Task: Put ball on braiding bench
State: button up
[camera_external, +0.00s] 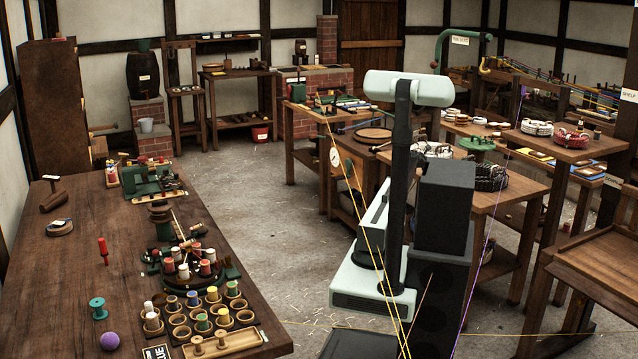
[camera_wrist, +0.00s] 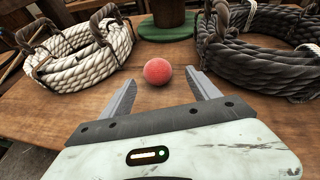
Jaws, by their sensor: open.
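A small red ball (camera_wrist: 158,71) rests on a brown wooden table top (camera_wrist: 100,125) in the wrist view. My gripper (camera_wrist: 161,78) is open, with one finger to the left and one to the right of the ball. The fingers do not appear to touch it. In the outside view my body hides the gripper, and I cannot see the red ball. A long wooden bench (camera_external: 80,265) at left carries bobbins and spools and may be the braiding bench; I cannot tell for sure. A purple ball (camera_external: 109,341) lies near its front.
In the wrist view a white rope coil (camera_wrist: 80,55) lies left of the ball and a dark rope coil (camera_wrist: 260,60) right. A green round base (camera_wrist: 167,30) stands behind it. A bobbin ring (camera_external: 190,265) and wooden cups crowd the long bench's right side. The floor (camera_external: 265,215) between is open.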

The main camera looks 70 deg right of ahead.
jog(key=x, duration=0.2)
jog(key=b+x, duration=0.1)
jog(key=x, duration=0.1)
jog(key=b+x, duration=0.1)
jog(key=x, duration=0.1)
jog(key=shift+w+d+f, duration=0.15)
jog(key=shift+d+f, duration=0.05)
jog(key=shift+d, duration=0.05)
jog(key=shift+a+r, duration=0.1)
jog(key=shift+c, duration=0.6)
grip_shut()
jog(key=shift+r, duration=0.1)
jog(key=shift+r+p, duration=0.65)
jog(key=shift+p, duration=0.05)
jog(key=shift+a+r+p, duration=0.2)
jog(key=shift+r+p, duration=0.4)
jog(key=shift+a+r+p, duration=0.25)
jog(key=shift+r+p, duration=0.35)
jog(key=a, duration=0.5)
jog(key=w+a, duration=0.1)
jog(key=a, duration=0.4)
jog(key=a+r+p, duration=0.1)
jog(key=a, duration=0.4)
jog(key=shift+w, duration=0.35)
